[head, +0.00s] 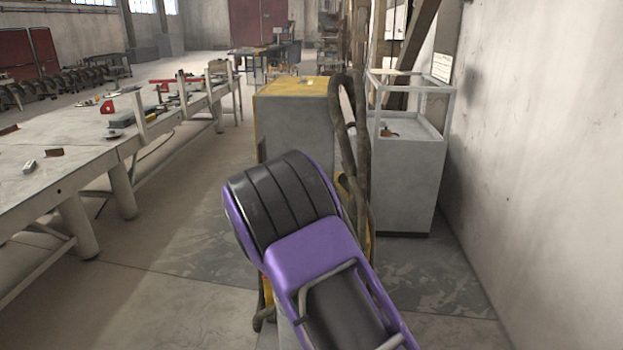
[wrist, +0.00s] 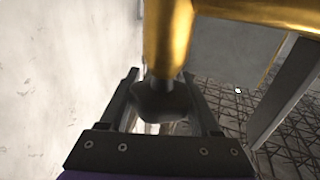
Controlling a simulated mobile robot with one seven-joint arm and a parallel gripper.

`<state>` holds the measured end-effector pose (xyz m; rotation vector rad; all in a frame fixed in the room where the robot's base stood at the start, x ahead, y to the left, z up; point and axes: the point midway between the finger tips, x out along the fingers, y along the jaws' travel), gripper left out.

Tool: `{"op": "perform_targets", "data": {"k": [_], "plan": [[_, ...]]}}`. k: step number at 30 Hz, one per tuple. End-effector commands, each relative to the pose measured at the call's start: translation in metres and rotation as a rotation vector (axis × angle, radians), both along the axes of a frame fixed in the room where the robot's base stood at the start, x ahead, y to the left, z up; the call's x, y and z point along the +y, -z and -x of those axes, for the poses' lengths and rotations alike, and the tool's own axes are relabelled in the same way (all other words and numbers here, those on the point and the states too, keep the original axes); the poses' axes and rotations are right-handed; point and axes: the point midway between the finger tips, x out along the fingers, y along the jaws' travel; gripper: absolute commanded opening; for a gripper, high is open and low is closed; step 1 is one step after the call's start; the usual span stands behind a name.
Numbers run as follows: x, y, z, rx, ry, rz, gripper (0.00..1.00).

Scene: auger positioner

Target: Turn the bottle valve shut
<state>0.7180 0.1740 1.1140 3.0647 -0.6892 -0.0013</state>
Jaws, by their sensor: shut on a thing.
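In the wrist view my gripper (wrist: 166,112) has its two black fingers on either side of a dark grey valve handle (wrist: 165,100). The fingers are closed on the handle, which sits at the end of a short stem under a yellow-gold pipe (wrist: 168,40). The bottle itself cannot be made out in the wrist view. In the head view my purple and black arm covers the middle, and the gripper and the valve are hidden behind it.
A yellow-topped grey machine (head: 295,115) with dark hoses (head: 347,130) stands just beyond my arm. A grey cabinet with an open frame (head: 405,170) is to its right, near a pale wall (head: 530,150). A long workbench (head: 70,160) runs along the left. Floor shows between bench and machine.

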Motion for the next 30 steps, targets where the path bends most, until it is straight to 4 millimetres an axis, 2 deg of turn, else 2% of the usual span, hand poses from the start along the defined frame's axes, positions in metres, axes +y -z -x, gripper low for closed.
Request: {"op": "perform_targets", "data": {"k": [1,2,6,16,20,23,30], "plan": [[0.0,-0.001,0.0,-0.002,0.0,0.0,0.08],[0.0,-0.001,0.0,-0.002,0.0,0.0,0.65],[0.0,-0.001,0.0,-0.002,0.0,0.0,0.91],[0.001,-0.001,0.001,-0.001,-0.001,0.0,0.93],[0.006,-0.001,0.011,-0.001,-0.002,0.0,0.93],[0.014,0.0,0.027,0.0,-0.004,-0.001,0.93],[0.039,-0.001,0.08,-0.001,-0.005,-0.002,0.93]]}}
